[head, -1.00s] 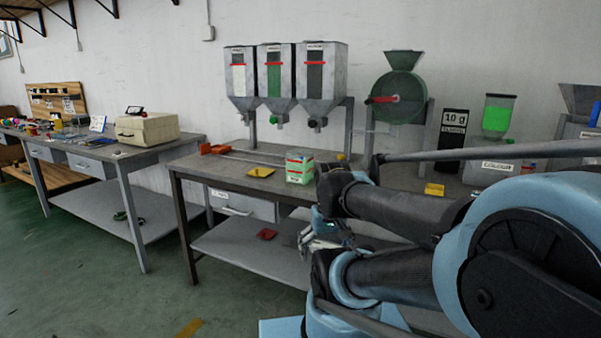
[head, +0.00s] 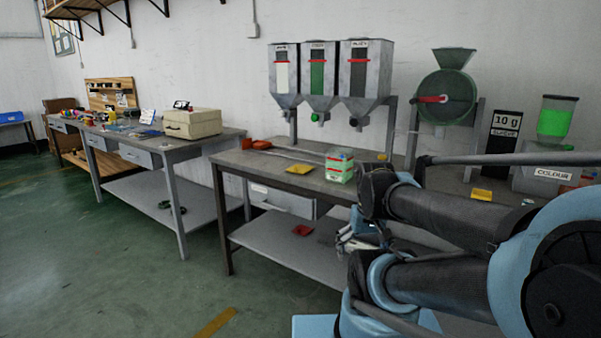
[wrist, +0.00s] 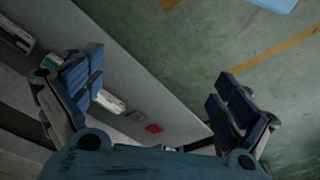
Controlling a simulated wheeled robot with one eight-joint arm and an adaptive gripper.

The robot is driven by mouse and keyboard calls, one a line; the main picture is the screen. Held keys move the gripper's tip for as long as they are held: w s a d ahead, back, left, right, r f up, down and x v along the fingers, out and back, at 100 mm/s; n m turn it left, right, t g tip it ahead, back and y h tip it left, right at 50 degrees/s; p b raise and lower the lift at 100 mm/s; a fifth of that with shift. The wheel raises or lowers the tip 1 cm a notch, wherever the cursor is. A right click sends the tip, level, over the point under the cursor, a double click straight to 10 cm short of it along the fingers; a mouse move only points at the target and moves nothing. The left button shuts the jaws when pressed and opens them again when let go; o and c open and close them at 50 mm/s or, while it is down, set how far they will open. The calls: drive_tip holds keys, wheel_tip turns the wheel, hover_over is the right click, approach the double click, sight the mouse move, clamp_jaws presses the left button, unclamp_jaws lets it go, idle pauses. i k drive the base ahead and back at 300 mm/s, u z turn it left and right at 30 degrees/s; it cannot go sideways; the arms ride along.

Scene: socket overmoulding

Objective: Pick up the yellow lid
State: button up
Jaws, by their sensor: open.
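A flat yellow piece (head: 300,169), which looks like a lid, lies on the grey workbench left of a green-and-white box (head: 340,166). A second, smaller yellow item (head: 482,195) sits farther right on the bench, beyond my arm; I cannot tell which is the lid. My gripper (head: 360,238) is low in front of the bench, apart from both and partly hidden by my arm. In the wrist view my gripper (wrist: 158,92) shows its blue-padded fingers wide apart with nothing between them. No yellow lid can be made out in that view.
A red piece (head: 303,230) lies on the bench's lower shelf. Three hoppers (head: 318,80) and a green drum (head: 446,98) stand at the bench's back. A second workbench (head: 150,150) stands left. Green floor (head: 120,270) is clear in front.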

sight(300, 167)
drive_tip(key=z, duration=1.25)
drive_tip(key=k, duration=0.85)
drive_tip(key=u, duration=1.35)
drive_tip(key=i, duration=1)
drive_tip(key=z, duration=0.1)
